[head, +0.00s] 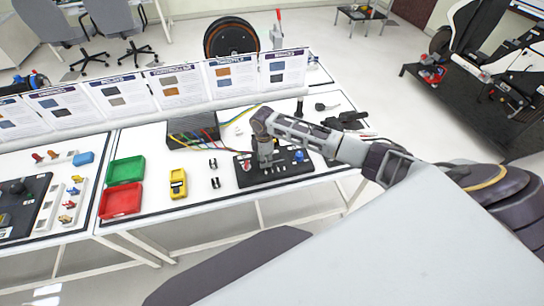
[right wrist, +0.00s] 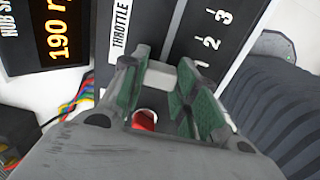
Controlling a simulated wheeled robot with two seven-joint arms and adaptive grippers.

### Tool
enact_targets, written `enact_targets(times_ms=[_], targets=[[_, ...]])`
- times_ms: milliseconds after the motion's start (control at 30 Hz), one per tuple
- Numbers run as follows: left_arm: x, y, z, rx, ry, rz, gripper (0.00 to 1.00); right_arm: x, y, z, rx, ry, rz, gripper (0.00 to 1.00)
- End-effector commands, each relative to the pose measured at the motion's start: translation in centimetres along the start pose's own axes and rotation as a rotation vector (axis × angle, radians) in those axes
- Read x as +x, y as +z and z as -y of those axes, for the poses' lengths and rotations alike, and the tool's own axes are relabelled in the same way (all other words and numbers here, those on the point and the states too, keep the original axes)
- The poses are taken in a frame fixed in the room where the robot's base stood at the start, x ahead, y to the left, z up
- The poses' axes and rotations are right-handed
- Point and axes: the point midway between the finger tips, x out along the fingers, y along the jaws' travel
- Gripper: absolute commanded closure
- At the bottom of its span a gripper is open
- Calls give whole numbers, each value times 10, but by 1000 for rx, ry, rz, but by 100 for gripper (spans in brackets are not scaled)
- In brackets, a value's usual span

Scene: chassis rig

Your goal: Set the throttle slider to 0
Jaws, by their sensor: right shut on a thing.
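The throttle slider sits on a dark panel (head: 289,172) on the white table in the head view. In the right wrist view the THROTTLE label (right wrist: 119,28) and a scale showing 1, 2 and 3 (right wrist: 212,42) lie beyond the fingers. A pale slider knob (right wrist: 160,75) shows between the green-padded fingers. My right gripper (head: 265,166) points down over the panel and is shut on the knob; it also shows in the right wrist view (right wrist: 163,92). The knob's exact setting and the 0 mark are hidden. My left gripper is in neither view.
A display (right wrist: 60,40) reads 190 beside the throttle label. A red part (right wrist: 145,119) shows below the fingers. A blue knob (head: 299,156) is right of the gripper. A yellow meter (head: 178,184), green tray (head: 125,171) and red tray (head: 121,201) stand left.

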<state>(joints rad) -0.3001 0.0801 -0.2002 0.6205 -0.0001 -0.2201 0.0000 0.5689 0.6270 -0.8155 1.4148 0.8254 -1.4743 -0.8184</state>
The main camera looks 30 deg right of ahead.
Motion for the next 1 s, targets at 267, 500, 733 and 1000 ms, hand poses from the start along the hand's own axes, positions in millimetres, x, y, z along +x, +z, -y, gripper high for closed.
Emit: enact_targets(times_ms=[267, 500, 733, 1000], targets=[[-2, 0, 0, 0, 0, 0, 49, -1, -12, 0, -1, 1, -2, 100], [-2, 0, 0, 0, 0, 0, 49, -1, -13, 0, -2, 2, -5, 65], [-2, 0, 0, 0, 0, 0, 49, 0, -12, 0, -1, 1, -2, 48], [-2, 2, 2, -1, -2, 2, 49, -1, -11, 0, -1, 1, -1, 48]])
